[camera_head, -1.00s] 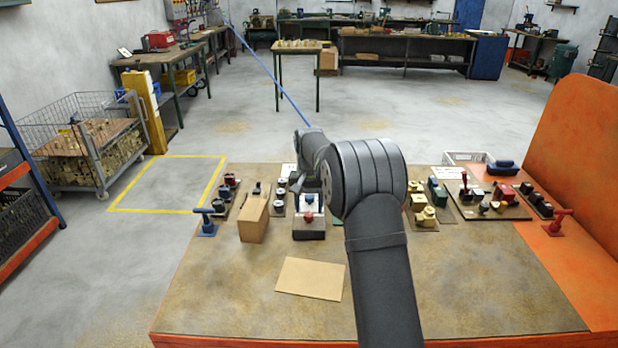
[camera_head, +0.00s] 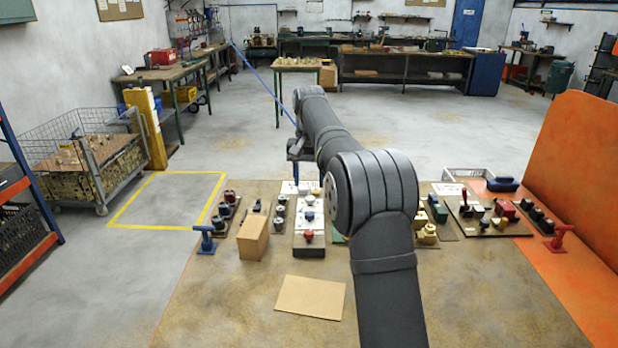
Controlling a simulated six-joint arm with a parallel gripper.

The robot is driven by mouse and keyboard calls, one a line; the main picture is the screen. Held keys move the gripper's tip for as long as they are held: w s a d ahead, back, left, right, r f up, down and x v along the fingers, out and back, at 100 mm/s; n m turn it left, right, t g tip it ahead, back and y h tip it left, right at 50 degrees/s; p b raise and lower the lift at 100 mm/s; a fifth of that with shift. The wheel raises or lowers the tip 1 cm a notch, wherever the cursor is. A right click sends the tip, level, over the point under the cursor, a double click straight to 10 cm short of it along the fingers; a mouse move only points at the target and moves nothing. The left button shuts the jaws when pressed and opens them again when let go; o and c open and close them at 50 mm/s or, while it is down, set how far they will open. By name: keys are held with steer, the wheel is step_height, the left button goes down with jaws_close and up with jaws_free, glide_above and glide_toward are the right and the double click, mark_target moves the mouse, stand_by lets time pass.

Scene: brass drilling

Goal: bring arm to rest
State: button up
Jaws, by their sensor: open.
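My dark grey arm (camera_head: 385,270) rises from the bottom of the head view, bends at a large round joint and reaches forward over the workbench (camera_head: 210,310). My gripper (camera_head: 305,172) is small and partly hidden behind the arm links. It points down above the far edge of the bench, with its fingers apart and nothing visible between them. It is above the row of controls, apart from the bench top.
Control panels with knobs and levers line the bench's far side. A cardboard box (camera_head: 253,237) and a flat tan sheet (camera_head: 311,297) lie left of my arm. An orange panel (camera_head: 578,165) stands at right. A blue cable (camera_head: 262,82) slants toward my arm.

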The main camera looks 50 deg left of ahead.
mark_target(309, 231)
stand_by(0.4)
step_height(309, 231, down, 18)
steer(key=shift+r, duration=0.2)
stand_by(0.4)
steer(key=shift+r, duration=0.1)
step_height(309, 231, up, 18)
steer(key=f, duration=0.1)
step_height(309, 231, down, 17)
steer(key=shift+f, duration=0.15)
steer(key=n, duration=0.6)
steer(key=shift+n, duration=0.3)
steer(key=n, duration=0.6)
steer(key=shift+n, duration=0.3)
stand_by(0.3)
